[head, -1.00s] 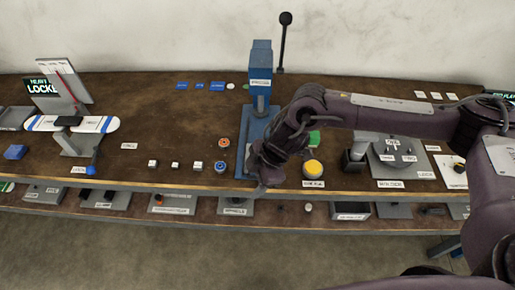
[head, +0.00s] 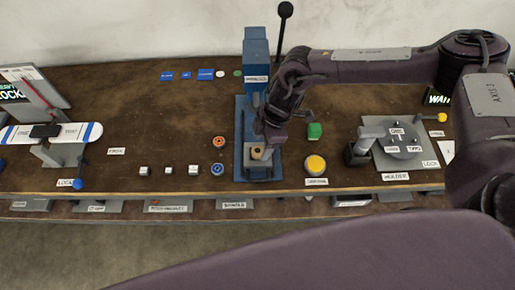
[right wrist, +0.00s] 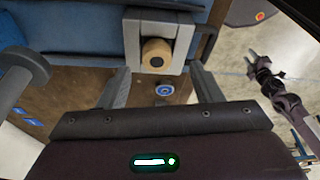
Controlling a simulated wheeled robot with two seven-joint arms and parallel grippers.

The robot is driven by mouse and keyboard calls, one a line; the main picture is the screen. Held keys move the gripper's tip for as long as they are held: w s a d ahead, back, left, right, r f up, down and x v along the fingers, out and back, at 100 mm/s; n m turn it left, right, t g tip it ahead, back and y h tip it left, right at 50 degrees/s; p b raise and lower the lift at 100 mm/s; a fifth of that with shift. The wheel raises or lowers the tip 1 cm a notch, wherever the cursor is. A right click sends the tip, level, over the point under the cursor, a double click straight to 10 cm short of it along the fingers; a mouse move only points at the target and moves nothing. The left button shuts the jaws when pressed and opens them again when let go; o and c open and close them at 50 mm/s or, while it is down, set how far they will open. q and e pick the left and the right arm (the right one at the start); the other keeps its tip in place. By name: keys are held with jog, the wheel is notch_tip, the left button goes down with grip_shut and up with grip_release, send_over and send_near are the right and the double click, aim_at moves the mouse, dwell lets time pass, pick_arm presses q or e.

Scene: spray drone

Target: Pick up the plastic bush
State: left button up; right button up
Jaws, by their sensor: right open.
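A tan round piece with a dark centre, which looks like the plastic bush (head: 258,152), sits at the foot of the blue press (head: 256,55). In the right wrist view the bush (right wrist: 156,53) sits in a grey holder (right wrist: 143,22), just ahead of my fingers. My right gripper (head: 268,138) is over the press base, close to the bush. In the right wrist view my right gripper (right wrist: 160,84) is open, its fingers apart with nothing held. A dark arm end, seemingly my left gripper (right wrist: 258,68), shows small at the right there; its jaws are unclear.
An orange ring (head: 218,142) and a blue ring (head: 217,169) lie left of the press. A welder plate (head: 400,143) is farther right. Bare table (head: 150,110) lies at left.

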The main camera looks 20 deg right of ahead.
aim_at(257, 150)
jog(key=x, duration=0.2)
jog(key=shift+w+f+p, duration=0.2)
jog(key=shift+f+p, duration=0.05)
jog(key=shift+p, duration=0.05)
jog(key=shift+w+a+f, duration=0.1)
jog(key=shift+a+f, duration=0.05)
jog(key=shift+f, duration=0.35)
jog(key=shift+c, duration=1.4)
jog(key=c, duration=0.7)
pick_arm(q)
jog(key=shift+w+d+r, duration=0.1)
jog(key=shift+w+r, duration=0.65)
jog(key=shift+w, duration=0.05)
pick_arm(e)
jog(key=shift+c, duration=0.4)
jog(key=shift+r, duration=0.2)
